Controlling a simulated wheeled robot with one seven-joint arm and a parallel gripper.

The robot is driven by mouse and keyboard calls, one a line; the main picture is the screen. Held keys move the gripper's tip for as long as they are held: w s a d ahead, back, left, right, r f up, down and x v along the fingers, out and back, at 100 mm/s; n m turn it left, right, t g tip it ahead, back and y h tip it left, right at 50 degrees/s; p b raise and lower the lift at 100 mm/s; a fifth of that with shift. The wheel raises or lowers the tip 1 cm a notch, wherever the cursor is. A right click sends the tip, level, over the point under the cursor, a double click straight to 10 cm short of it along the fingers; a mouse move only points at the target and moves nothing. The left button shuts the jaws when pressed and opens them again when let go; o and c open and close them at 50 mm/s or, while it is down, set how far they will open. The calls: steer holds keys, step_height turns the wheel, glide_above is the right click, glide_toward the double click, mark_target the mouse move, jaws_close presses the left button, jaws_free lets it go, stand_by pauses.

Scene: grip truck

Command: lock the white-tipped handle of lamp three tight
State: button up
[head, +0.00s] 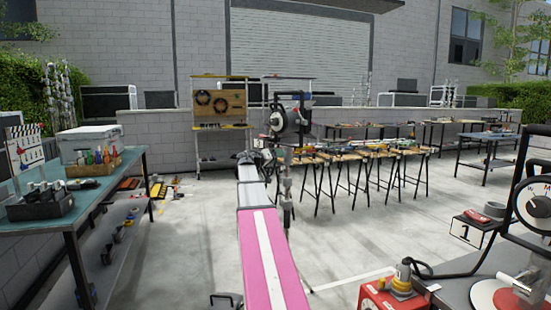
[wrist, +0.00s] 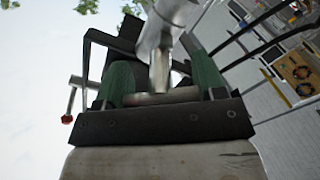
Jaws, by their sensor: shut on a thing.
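A dark round lamp (head: 280,122) stands upright on a metal stand (head: 287,185) in the middle of the head view, beside the end of my arm. My gripper (wrist: 162,88) has green-padded fingers on either side of a short grey metal bar (wrist: 160,97) in the wrist view and is shut on it. A thick metal tube (wrist: 162,45) rises just beyond the bar. A red-tipped handle (wrist: 68,118) sticks out at the left, apart from my fingers. I see no white tip, and I cannot tell whether the bar is the white-tipped handle.
Trestle tables (head: 360,157) stand behind the lamp. A teal workbench (head: 90,190) with tools is at the left. A bench (head: 455,292) with another lamp (head: 535,203) and a card marked 1 (head: 466,232) is at the right. Open concrete floor lies between.

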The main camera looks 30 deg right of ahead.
steer(key=m, duration=0.5)
stand_by(0.6)
steer(key=o, duration=0.9)
steer(key=shift+a, duration=0.1)
steer(key=a, duration=0.3)
steer(key=s+a, duration=0.1)
steer(key=a, duration=0.3)
steer(key=s+a, duration=0.1)
steer(key=a, duration=0.2)
steer(key=shift+a, duration=0.25)
